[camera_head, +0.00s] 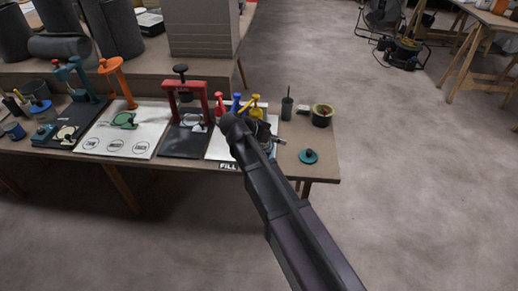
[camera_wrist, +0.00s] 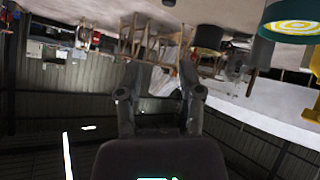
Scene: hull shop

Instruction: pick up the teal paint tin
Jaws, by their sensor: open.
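A teal tin (camera_wrist: 289,12) with yellow rings on its pale top shows at the upper right edge of the wrist view, partly cut off. That view appears upside down. I cannot make this tin out clearly in the head view, where my arm covers part of the table's right end. My gripper (camera_wrist: 159,88) is open, with nothing between its two fingers in the wrist view. The tin lies off to the side of the fingers, apart from them. In the head view my gripper (camera_head: 264,138) is over the right part of the bench, near the pump bottles.
Red (camera_head: 219,104), blue (camera_head: 236,102) and yellow (camera_head: 255,107) pump bottles stand behind my gripper. A dark pot (camera_head: 322,116) and a teal disc with a dark knob (camera_head: 308,156) are at the right. A red press (camera_head: 185,105) stands left. Open floor lies right.

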